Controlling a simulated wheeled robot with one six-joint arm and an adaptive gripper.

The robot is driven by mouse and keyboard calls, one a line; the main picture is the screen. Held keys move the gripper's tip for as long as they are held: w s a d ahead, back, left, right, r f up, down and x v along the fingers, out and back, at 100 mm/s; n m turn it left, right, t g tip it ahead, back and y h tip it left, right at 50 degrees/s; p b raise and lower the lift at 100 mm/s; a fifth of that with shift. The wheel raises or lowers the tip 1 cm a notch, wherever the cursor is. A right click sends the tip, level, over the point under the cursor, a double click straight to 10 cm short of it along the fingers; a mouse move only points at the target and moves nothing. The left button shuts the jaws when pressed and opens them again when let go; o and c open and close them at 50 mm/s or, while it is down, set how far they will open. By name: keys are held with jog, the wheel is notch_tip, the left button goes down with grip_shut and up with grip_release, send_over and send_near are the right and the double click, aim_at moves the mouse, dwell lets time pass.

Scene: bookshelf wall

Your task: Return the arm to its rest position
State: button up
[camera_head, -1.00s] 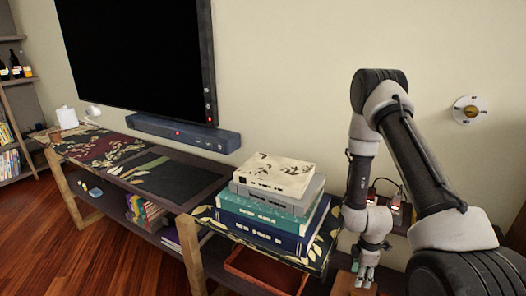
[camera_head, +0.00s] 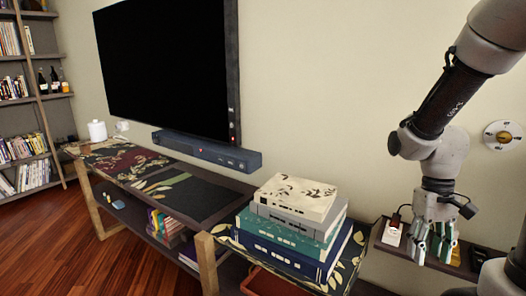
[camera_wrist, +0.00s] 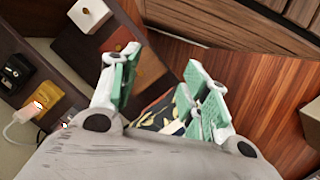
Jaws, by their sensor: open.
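My gripper (camera_head: 433,243) hangs at the lower right of the head view, fingers pointing down, in front of the wall and to the right of the stacked boxes. Its green-padded fingers are apart with nothing between them. In the wrist view my gripper (camera_wrist: 160,95) also shows open and empty, with wood floor and part of a patterned surface beyond it. My arm comes in from the upper right of the head view.
A stack of books or boxes (camera_head: 291,226) stands on the long low console (camera_head: 227,195). A black television (camera_head: 168,70) and a soundbar (camera_head: 207,150) are on the wall. A shelf with chargers (camera_head: 391,236) is close behind my gripper. Wood floor (camera_head: 62,245) is clear at left.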

jog(key=s+r+t, duration=0.2)
jog(key=r+t, duration=0.1)
jog(key=r, duration=0.5)
jog(key=s+a+r+t, duration=0.1)
jog(key=s+r+t, duration=0.2)
jog(key=r, duration=0.4)
jog(key=shift+r+t, duration=0.4)
jog(key=shift+t, duration=0.1)
jog(key=shift+c, duration=0.5)
